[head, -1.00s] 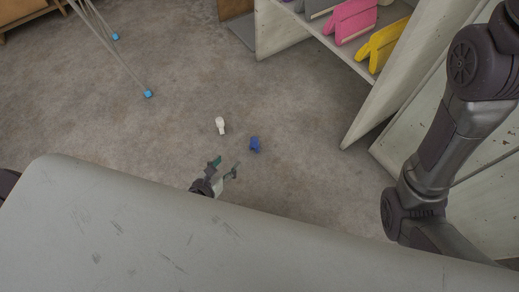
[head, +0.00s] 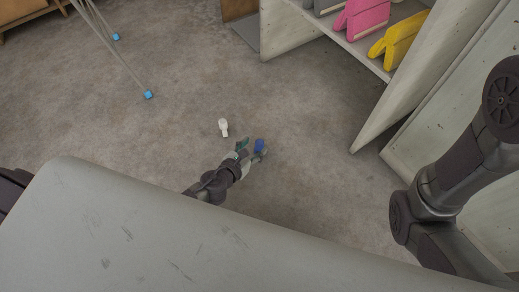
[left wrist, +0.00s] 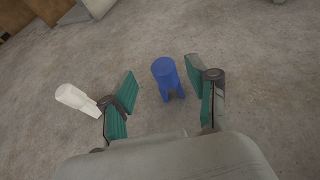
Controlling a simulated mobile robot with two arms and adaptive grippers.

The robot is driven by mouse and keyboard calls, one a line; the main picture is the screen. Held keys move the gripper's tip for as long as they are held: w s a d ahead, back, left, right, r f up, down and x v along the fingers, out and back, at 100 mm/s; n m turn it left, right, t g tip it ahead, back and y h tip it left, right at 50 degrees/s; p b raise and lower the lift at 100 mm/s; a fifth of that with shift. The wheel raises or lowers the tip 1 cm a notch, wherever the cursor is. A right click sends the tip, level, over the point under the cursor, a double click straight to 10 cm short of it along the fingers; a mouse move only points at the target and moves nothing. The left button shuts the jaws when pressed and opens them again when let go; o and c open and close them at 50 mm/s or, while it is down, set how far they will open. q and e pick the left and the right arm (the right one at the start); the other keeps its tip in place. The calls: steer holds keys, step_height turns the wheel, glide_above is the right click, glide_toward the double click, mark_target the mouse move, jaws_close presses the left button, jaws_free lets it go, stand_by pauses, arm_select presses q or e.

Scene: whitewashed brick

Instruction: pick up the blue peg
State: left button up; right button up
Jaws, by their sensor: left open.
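The blue peg (head: 260,147) is on the grey floor, just past my left gripper (head: 249,149) in the head view. In the left wrist view the blue peg (left wrist: 166,76) stands out between the two green-padded fingers of my left gripper (left wrist: 160,88). The fingers are wide apart, with floor showing between each finger and the peg. Part of the peg is hidden by the gripper in the head view. My right arm (head: 440,180) shows at the right, but its gripper is out of view.
A white peg (head: 223,127) lies to the left of the blue one, close outside my left finger in the left wrist view (left wrist: 76,98). A grey surface (head: 130,220) fills the near foreground. A shelf unit (head: 372,115) holding pink and yellow items stands at right.

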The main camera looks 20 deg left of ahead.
mark_target(258, 144)
arm_select(q)
steer(key=b+x, duration=0.1)
steer(key=x, duration=0.3)
steer(key=shift+s+d, duration=0.1)
steer(key=shift+d, duration=0.05)
jaws_close()
steer(key=shift+r, duration=0.1)
